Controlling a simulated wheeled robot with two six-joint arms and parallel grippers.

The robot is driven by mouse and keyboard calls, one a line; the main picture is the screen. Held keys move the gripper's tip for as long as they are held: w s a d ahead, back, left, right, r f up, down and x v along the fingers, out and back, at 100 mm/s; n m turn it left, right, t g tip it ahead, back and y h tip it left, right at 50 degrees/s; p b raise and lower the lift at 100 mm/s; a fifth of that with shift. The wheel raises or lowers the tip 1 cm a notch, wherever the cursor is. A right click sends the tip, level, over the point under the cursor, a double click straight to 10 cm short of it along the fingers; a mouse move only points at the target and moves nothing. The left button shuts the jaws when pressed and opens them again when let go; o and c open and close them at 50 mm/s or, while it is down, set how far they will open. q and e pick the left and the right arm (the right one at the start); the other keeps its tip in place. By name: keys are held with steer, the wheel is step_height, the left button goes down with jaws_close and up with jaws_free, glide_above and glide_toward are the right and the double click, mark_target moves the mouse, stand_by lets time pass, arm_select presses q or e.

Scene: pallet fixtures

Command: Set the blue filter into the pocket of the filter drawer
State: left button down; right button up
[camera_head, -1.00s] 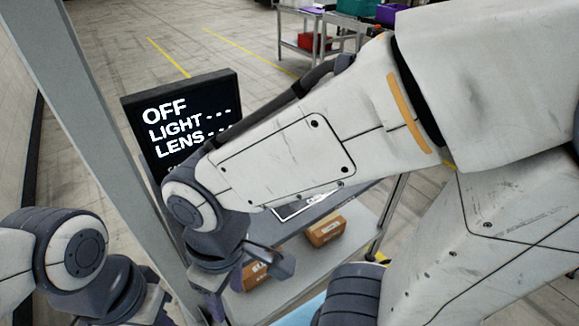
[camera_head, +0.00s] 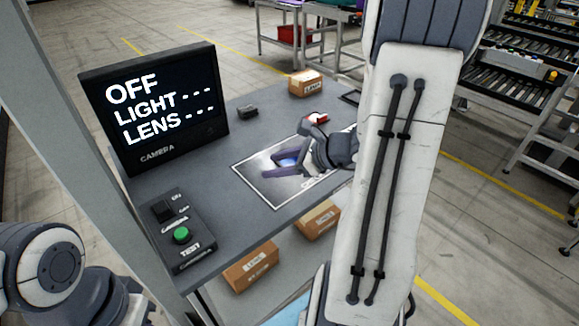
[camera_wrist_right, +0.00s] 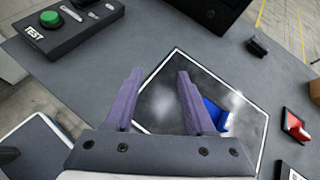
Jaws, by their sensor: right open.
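My right gripper (camera_head: 268,163) is open, with two purple fingers over the white-outlined dark mat (camera_head: 246,174) on the bench. The fingers also show in the right wrist view (camera_wrist_right: 160,76), with nothing between them. A small blue thing, likely the blue filter (camera_wrist_right: 216,114), is at the mat, outside the gap and beside the right-hand finger. That finger hides part of it. In the head view only a bit of blue (camera_head: 287,161) shows by the fingers. I cannot make out the filter drawer or its pocket for certain. My left gripper is out of view.
A red piece on a dark square base (camera_wrist_right: 296,127) lies right of the mat. A monitor (camera_head: 155,105) reads OFF. A button box with a green button (camera_head: 181,236), a small dark block (camera_head: 248,112) and a box (camera_head: 305,83) stand on the bench. Boxes sit on the shelf below.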

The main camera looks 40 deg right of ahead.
mark_target(292, 160)
steer(key=d+f+m+t+h, duration=0.1)
steer(key=d+m, duration=0.1)
steer(key=d, duration=0.2)
steer(key=s+d+m+h, duration=0.1)
steer(key=d+m+h, duration=0.1)
steer(key=d, duration=0.2)
steer(key=s+d+f+m+t+h+b, duration=0.1)
steer(key=d+m, duration=0.2)
steer(key=d, duration=0.2)
steer(key=shift+f+t+h, duration=0.3)
steer(key=shift+f, duration=0.05)
steer(key=x, duration=0.3)
steer(key=shift+w+d+f, duration=0.1)
steer(key=shift+w+f, duration=0.05)
steer(key=shift+w, duration=0.1)
steer(key=shift+d+p+x, duration=0.2)
steer(key=shift+p+x, duration=0.05)
steer(key=shift+x, duration=1.35)
steer(key=shift+d+p+x, duration=0.2)
steer(key=shift+p+x, duration=0.05)
steer(key=shift+x, duration=1.3)
steer(key=shift+f, duration=0.15)
steer(key=shift+c, duration=0.3)
jaws_close()
